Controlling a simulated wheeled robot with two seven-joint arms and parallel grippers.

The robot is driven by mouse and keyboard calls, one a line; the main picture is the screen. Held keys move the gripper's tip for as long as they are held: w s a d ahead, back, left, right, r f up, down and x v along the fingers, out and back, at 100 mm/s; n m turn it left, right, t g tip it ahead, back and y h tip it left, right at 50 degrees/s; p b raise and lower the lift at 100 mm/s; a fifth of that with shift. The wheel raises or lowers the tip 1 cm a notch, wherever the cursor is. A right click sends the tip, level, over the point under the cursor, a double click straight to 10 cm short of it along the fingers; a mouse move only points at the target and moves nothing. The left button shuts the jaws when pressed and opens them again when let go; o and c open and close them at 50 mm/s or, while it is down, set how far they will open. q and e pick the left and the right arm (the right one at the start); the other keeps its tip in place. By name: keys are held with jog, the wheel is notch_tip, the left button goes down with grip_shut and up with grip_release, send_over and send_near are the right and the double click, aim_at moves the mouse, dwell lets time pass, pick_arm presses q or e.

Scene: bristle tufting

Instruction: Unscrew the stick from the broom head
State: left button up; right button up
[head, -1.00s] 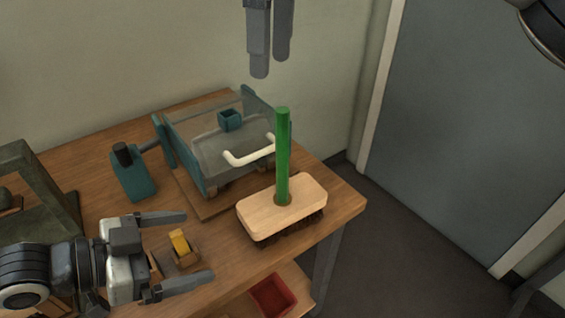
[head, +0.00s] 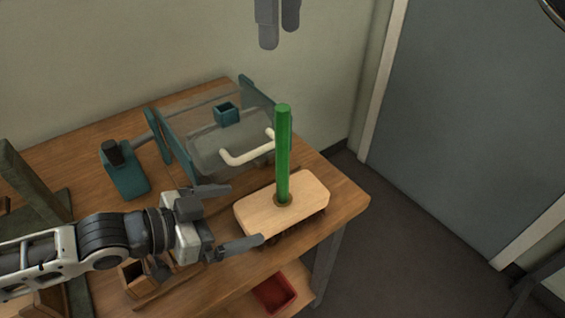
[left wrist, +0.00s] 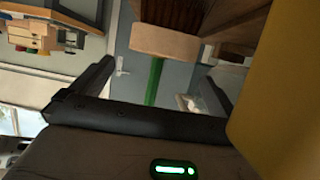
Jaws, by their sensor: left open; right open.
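The broom head (head: 310,195) is a pale wooden block with dark bristles under it, lying near the table's right corner. The green stick (head: 283,150) stands upright in its middle. My left gripper (head: 246,212) is open at the left end of the broom head, one finger toward its back and one by its front left corner. In the left wrist view the block (left wrist: 165,42) and the stick (left wrist: 154,82) show beyond the open fingers, nothing between them. My right gripper (head: 280,37) is open and empty, high above the stick, cut by the top edge.
A clear-sided teal machine (head: 205,150) with a white handle (head: 245,155) stands behind the broom. A teal tool (head: 125,172) is left of it. A wooden holder (head: 135,282) is below my left arm. A red bin (head: 275,292) sits on the lower shelf.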

aim_at(268, 206)
pick_arm(q)
jog(key=x, duration=0.7)
jog(key=c, duration=1.9)
pick_arm(e)
notch_tip(268, 206, down, 3)
jog(key=m, duration=0.9)
jog(key=shift+d+f+m, duration=0.1)
jog(key=shift+f+m, duration=0.05)
jog(key=shift+m, duration=0.25)
jog(key=m, duration=0.2)
jog(key=f+m, duration=0.1)
jog(key=m, duration=0.1)
jog(key=shift+f, duration=0.1)
jog(key=m, duration=0.1)
jog(key=f+m, duration=0.1)
jog(key=m, duration=0.1)
jog(key=shift+f+m, duration=0.1)
jog(key=shift+m, duration=0.2)
jog(key=shift+f+m, duration=0.3)
jog(key=shift+f, duration=0.15)
notch_tip(268, 206, down, 11)
jog(key=shift+f, duration=0.1)
